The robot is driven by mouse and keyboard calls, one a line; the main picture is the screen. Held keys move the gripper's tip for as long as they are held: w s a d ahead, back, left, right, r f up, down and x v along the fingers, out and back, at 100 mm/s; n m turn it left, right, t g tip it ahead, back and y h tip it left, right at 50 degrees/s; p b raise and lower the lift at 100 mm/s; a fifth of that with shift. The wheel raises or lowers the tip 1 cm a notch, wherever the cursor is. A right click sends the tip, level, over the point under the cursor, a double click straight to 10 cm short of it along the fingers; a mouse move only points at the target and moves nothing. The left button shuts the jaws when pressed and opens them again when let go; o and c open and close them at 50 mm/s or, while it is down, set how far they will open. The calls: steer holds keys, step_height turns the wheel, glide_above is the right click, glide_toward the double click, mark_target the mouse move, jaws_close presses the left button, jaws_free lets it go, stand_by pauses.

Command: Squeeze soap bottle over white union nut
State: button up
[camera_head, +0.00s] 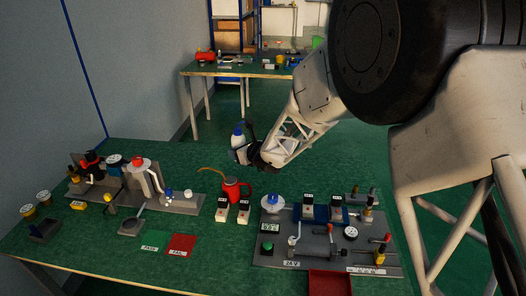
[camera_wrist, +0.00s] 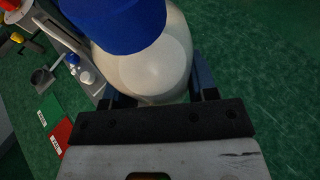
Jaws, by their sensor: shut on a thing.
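My gripper (camera_head: 252,153) is shut on the soap bottle (camera_head: 237,142), a pale, translucent bottle with a blue cap, held in the air above the far side of the green bench. In the wrist view the bottle (camera_wrist: 150,75) sits between the fingers of my gripper (camera_wrist: 156,98), with its blue cap toward the top. A small white round piece (camera_head: 188,194), perhaps the white union nut, lies on the grey plate at the left, below and left of the bottle. A white piece (camera_wrist: 86,77) beside a blue one shows left of the bottle in the wrist view; I cannot tell its exact shape.
A red container (camera_head: 232,190) stands at mid-bench beneath my arm. A grey fixture plate (camera_head: 262,248) with switches and valves is at the right. Green (camera_head: 153,241) and red (camera_head: 181,246) labelled mats lie in front. A red tray (camera_head: 330,283) is at the front edge.

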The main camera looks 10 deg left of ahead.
steer(key=s+a+f+n+g+y, duration=0.1)
steer(key=s+a+f+n+g, duration=0.1)
steer(key=s+a+f, duration=0.3)
steer(key=s+a+f+n+g+y, duration=0.1)
steer(key=s+a+f+n+g, duration=0.2)
steer(key=s+a, duration=0.9)
steer(key=shift+s+a+f+g+y, duration=0.35)
steer(key=shift+s+f+g+y, duration=0.05)
steer(key=shift+s+f, duration=0.55)
steer(key=shift+s+f, duration=0.1)
steer(key=shift+f, duration=0.05)
steer(key=shift+s+f+m+g, duration=0.7)
steer(key=shift+s+f+g, duration=0.1)
steer(key=shift+s+f, duration=0.3)
steer(key=shift+s+f+m+g, duration=0.2)
steer(key=shift+f+m+g, duration=0.1)
steer(key=shift+f, duration=0.4)
